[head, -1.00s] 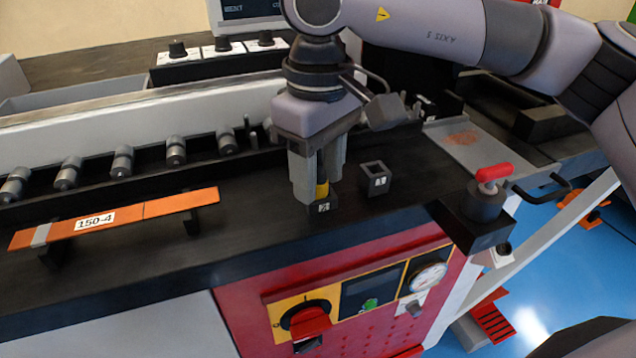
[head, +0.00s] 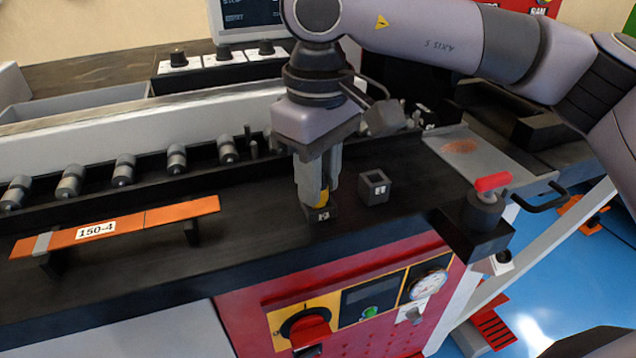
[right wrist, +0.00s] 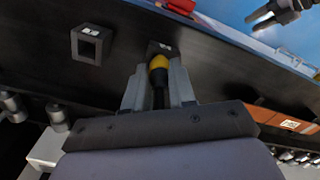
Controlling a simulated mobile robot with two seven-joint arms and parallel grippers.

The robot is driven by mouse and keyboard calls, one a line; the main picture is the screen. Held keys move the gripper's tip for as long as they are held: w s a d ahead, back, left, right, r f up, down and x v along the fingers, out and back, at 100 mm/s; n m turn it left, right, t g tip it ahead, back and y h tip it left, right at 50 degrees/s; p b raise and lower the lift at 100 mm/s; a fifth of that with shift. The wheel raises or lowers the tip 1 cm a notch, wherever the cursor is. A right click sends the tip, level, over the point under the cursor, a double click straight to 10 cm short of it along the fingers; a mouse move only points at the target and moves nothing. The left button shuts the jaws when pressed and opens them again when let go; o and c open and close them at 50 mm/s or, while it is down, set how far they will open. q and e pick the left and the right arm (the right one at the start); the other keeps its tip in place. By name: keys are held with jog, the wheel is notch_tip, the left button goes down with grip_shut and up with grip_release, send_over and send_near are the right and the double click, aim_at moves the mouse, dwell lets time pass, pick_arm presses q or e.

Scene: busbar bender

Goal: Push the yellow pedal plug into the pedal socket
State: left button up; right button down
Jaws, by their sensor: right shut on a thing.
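My right gripper (head: 318,198) points down and is shut on the yellow pedal plug (head: 322,199). Only part of the plug's yellow body shows between the fingers.
A second open-topped black block (head: 374,189) stands just right of the gripper. An orange bar (head: 120,227) marked 150-4 lies at left on supports. A red-handled knob (head: 490,190) stands at right. Several grey rollers line the back. Bench between bar and gripper is clear.

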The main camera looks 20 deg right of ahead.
jog(key=shift+r+p, duration=0.7)
jog(key=shift+r, duration=0.35)
jog(key=shift+r+p, duration=1.9)
jog(key=shift+r, duration=0.7)
jog(key=shift+f, duration=0.1)
